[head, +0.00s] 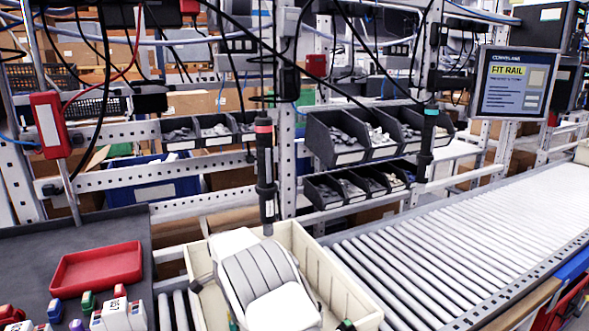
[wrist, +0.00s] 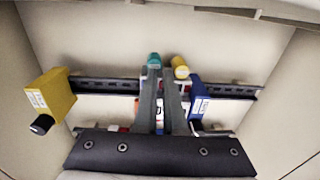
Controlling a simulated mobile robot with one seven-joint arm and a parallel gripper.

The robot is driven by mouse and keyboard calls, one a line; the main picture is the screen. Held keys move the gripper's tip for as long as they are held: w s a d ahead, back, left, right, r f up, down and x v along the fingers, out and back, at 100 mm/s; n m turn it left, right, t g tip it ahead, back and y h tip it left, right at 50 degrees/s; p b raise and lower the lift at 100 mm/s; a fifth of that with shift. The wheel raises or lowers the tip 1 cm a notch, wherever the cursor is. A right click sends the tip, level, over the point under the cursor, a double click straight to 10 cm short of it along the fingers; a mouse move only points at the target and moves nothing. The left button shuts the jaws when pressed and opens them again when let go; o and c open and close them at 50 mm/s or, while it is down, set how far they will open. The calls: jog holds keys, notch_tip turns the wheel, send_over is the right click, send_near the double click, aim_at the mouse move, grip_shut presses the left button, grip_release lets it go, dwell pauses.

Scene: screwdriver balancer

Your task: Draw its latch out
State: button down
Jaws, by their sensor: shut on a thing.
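In the wrist view a dark slotted rail (wrist: 105,86) runs across the inside of the tote (head: 347,290). A yellow block (wrist: 50,97) with a black knob (wrist: 42,124) stands at its left. A blue labelled module (wrist: 198,98) is just right of my gripper (wrist: 165,78). A teal piece (wrist: 154,60) and a yellow cylinder (wrist: 181,67) show beyond the fingertips. White and orange bits show between the fingers. My gripper is shut on a small part at the rail; the fingers hide most of it, so I cannot tell the latch apart. In the head view my arm hides the gripper.
Tool handles hang at the tote's back (head: 265,170) and farther right (head: 428,140). A red tray (head: 97,268) and several small modules (head: 118,314) lie on a dark mat at left. A bare roller conveyor (head: 480,240) runs right. The tote walls stand close around my gripper.

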jog(key=shift+g, duration=0.3)
jog(key=s+f, duration=0.1)
jog(key=s+a+f, duration=0.1)
jog(key=f, duration=0.1)
jog(key=shift+s+a, duration=0.1)
jog(key=shift+s, duration=0.05)
notch_tip(320, 180, up, 18)
jog(key=w+p, duration=0.1)
jog(key=p, duration=0.9)
jog(key=shift+r+p, duration=0.15)
jog(key=shift+p, duration=0.15)
